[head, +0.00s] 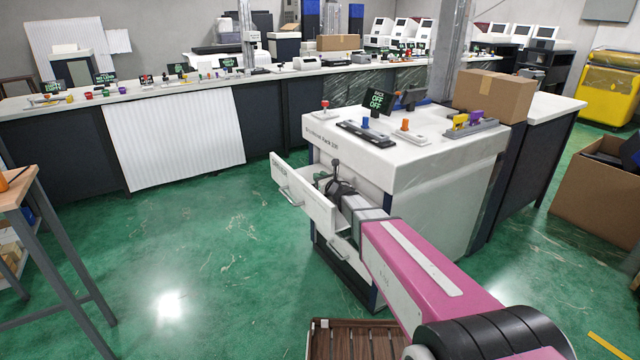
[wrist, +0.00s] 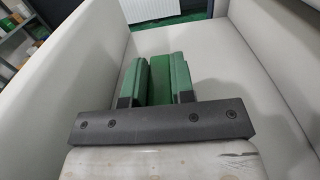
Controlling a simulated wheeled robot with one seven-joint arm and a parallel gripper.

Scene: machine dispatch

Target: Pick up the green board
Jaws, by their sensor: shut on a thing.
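The green board (wrist: 160,80) stands between the two fingers of my gripper (wrist: 156,68) in the wrist view, inside a white drawer. My gripper is shut on it, with a finger on each side. The fingers look green too, so the board's edges are hard to tell apart from them. In the head view my gripper (head: 338,186) is over the pulled-out white drawer (head: 291,196) of the white machine cabinet (head: 420,190). The board cannot be made out in the head view.
The drawer walls stand close around my gripper. A wooden table (head: 25,190) stands at the left. The green floor between is clear.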

